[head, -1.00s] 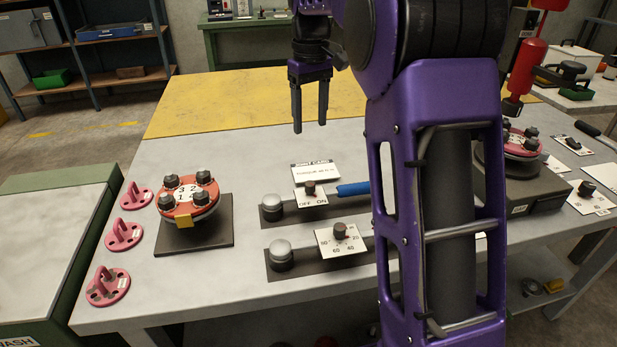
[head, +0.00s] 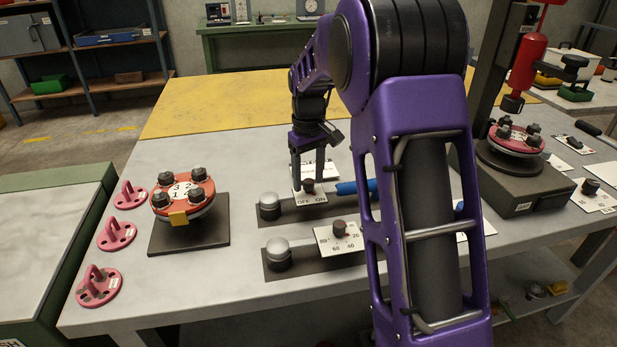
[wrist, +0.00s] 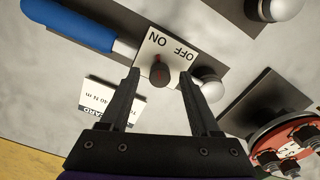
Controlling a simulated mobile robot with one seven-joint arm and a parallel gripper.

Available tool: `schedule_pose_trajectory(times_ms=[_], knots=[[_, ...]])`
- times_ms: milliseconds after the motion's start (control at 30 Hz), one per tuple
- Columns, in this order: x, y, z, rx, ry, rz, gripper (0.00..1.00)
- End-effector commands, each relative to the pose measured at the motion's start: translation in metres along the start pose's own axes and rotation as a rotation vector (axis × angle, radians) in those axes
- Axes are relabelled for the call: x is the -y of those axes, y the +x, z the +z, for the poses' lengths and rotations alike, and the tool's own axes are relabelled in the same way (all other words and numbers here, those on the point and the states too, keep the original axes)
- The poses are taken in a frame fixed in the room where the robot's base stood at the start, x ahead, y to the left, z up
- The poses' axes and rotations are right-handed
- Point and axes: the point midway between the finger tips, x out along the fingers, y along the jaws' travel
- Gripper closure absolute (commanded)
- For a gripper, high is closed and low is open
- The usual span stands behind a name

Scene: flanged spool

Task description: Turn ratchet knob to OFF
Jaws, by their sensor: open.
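The ratchet knob (head: 308,186) is a small dark knob on a white plate (head: 304,199) marked OFF on the left and ON on the right in the head view. In the wrist view the knob (wrist: 160,74) shows a red mark and sits between and beyond my fingertips. The plate appears upside down there, with ON on the left and OFF on the right. My gripper (head: 308,185) is open and points down over the knob. In the wrist view my gripper (wrist: 158,73) has its fingers on either side of the knob. I cannot tell whether they touch it.
A blue handle (head: 354,187) extends right of the plate. A silver-topped post (head: 269,206) stands at its left. A second dial (head: 340,230) is nearer the front. A red flanged spool (head: 184,190) stands left on a dark base. The bench between spool and plates is clear.

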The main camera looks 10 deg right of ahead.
Motion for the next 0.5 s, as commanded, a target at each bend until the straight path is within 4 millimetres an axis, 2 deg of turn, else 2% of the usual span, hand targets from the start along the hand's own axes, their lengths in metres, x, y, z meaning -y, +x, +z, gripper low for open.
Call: schedule_pose_trajectory(times_ms=[200, 267, 500], knots=[[0.0, 0.0002, -0.0001, 0.0, 0.0, 0.0, 0.37], [0.0, 0.0001, -0.0001, 0.0, 0.0, 0.0, 0.46], [-0.0001, -0.0002, -0.0002, -0.001, 0.0, 0.0, 0.89]])
